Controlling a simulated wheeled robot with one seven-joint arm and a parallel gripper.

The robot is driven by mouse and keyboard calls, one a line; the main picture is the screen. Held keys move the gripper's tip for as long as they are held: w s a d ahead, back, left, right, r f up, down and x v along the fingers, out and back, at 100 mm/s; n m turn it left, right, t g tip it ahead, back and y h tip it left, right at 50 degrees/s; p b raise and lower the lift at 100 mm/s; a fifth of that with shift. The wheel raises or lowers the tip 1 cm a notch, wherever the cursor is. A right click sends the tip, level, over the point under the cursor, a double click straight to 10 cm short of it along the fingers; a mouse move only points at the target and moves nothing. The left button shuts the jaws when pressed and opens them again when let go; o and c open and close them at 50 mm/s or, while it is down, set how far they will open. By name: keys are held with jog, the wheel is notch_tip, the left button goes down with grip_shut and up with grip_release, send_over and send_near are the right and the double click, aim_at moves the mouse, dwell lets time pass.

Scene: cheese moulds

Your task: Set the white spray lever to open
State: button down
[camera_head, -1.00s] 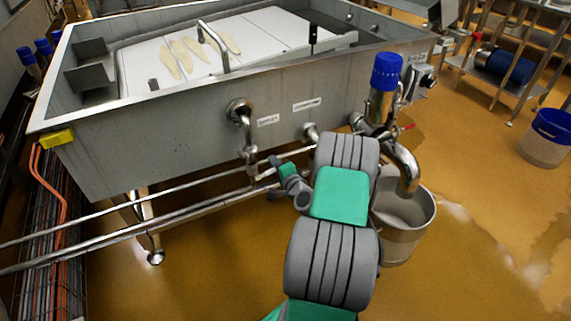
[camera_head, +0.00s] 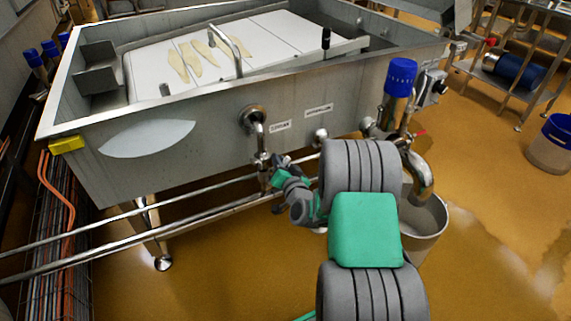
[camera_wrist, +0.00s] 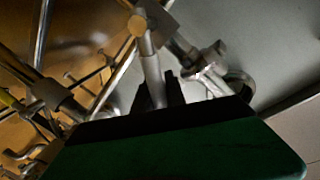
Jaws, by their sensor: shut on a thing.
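My gripper (camera_head: 278,166) is beside the valve pipe (camera_head: 262,150) on the tank's front wall, below a small label. In the wrist view, my dark fingers (camera_wrist: 162,92) are shut on a pale rod-like lever (camera_wrist: 151,76), which runs up between them towards a round end. I take this for the white spray lever; in the head view my gripper hides it. Shiny pipe fittings (camera_wrist: 208,68) stand close to the right of the fingers. The lever's exact angle to the pipe is hard to tell.
The steel tank (camera_head: 90,165) stands behind, with horizontal rails (camera_head: 180,212) along its lower front. A blue-capped valve (camera_head: 399,78) and its curved outlet over a bucket (camera_head: 432,238) are right of my arm. A pale oval patch (camera_head: 147,138) shows on the tank wall.

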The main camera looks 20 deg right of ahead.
jog(key=shift+a+r+n, duration=0.15)
jog(key=shift+a+n, duration=0.2)
jog(key=shift+n, duration=0.15)
jog(key=c, duration=1.4)
grip_release()
jog(key=shift+r, duration=0.1)
jog(key=shift+o, duration=0.2)
jog(key=shift+d, duration=0.1)
